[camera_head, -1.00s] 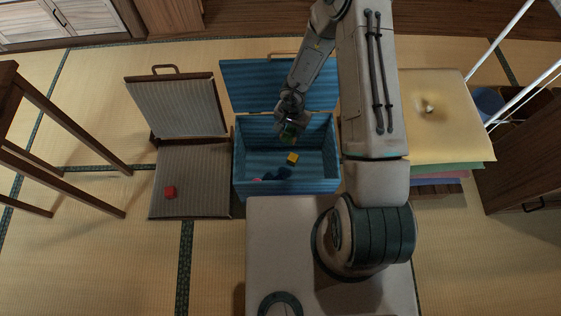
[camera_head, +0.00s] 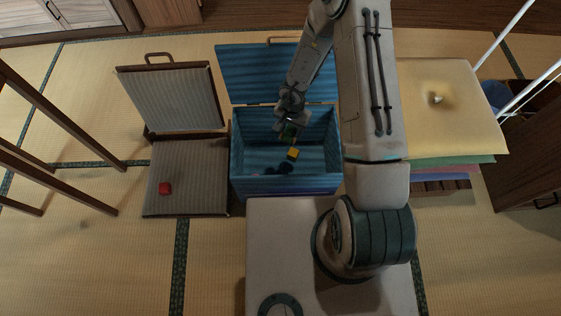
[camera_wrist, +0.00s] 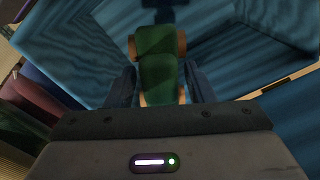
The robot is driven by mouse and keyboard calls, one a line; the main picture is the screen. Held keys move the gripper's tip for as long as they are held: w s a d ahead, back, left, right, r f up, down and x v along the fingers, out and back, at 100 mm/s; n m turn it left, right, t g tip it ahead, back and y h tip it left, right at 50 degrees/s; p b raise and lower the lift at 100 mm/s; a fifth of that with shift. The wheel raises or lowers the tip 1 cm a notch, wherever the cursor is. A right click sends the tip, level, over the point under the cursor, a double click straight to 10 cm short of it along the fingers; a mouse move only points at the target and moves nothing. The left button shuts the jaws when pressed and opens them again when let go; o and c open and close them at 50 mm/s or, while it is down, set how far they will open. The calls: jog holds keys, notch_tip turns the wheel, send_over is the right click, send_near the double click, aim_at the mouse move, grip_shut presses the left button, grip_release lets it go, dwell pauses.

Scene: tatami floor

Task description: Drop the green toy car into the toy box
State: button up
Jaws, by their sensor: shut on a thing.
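The green toy car (camera_wrist: 158,68) has tan wheels and sits between the two fingers of my gripper (camera_wrist: 160,88) in the wrist view. In the head view the car (camera_head: 289,131) is a small dark green shape at the tip of my gripper (camera_head: 290,124). My gripper is shut on it and holds it over the opening of the blue toy box (camera_head: 285,186). The box's lid (camera_head: 262,75) stands open at the back. A yellow block (camera_head: 292,153) and dark blue pieces (camera_head: 284,169) lie inside the box.
A floor chair (camera_head: 186,178) stands left of the box, with a red block (camera_head: 165,188) on its seat. A wooden table or stool (camera_head: 60,120) is at far left. Stacked cushions (camera_head: 440,130) lie to the right. Tatami floor is free at front left.

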jog(key=o, duration=1.1)
jog(key=shift+c, duration=0.2)
notch_tip(320, 180, up, 14)
jog(key=p, duration=0.6)
jog(key=shift+p, duration=0.3)
